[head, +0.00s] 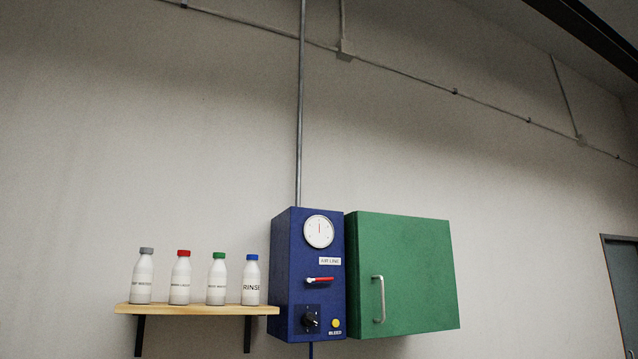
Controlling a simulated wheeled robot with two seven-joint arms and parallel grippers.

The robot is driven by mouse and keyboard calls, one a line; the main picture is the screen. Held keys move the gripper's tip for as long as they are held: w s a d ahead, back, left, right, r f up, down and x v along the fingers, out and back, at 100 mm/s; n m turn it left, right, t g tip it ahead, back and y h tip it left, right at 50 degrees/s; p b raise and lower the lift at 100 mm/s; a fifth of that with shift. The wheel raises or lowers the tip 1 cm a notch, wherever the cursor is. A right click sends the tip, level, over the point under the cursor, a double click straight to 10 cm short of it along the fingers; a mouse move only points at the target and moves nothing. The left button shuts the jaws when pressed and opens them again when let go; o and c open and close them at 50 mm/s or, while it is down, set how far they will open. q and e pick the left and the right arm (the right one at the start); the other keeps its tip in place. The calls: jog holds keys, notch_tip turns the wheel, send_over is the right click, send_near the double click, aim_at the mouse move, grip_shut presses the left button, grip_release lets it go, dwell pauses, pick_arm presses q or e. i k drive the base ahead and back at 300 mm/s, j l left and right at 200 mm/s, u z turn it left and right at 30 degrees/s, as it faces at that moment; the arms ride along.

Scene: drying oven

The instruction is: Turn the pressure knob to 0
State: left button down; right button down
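A black rotary knob (310,320) sits on a dark square plate low on the front of a blue wall-mounted box (290,260). A light pointer mark shows on the knob, but its scale is too small to read. A round white gauge (319,231) is at the top of the box, with its needle pointing about straight up. A red lever handle (320,280) lies roughly level between gauge and knob. A yellow button (336,323) marked BLEED is right of the knob. Neither of my grippers is in the head view.
A green cabinet (415,275) with a vertical metal handle (379,299) is right beside the blue box. A wooden shelf (190,309) on the left carries several white bottles with coloured caps. A grey pipe (300,120) rises from the box.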

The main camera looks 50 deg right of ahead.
aim_at(308, 319)
jog(key=z, duration=1.55)
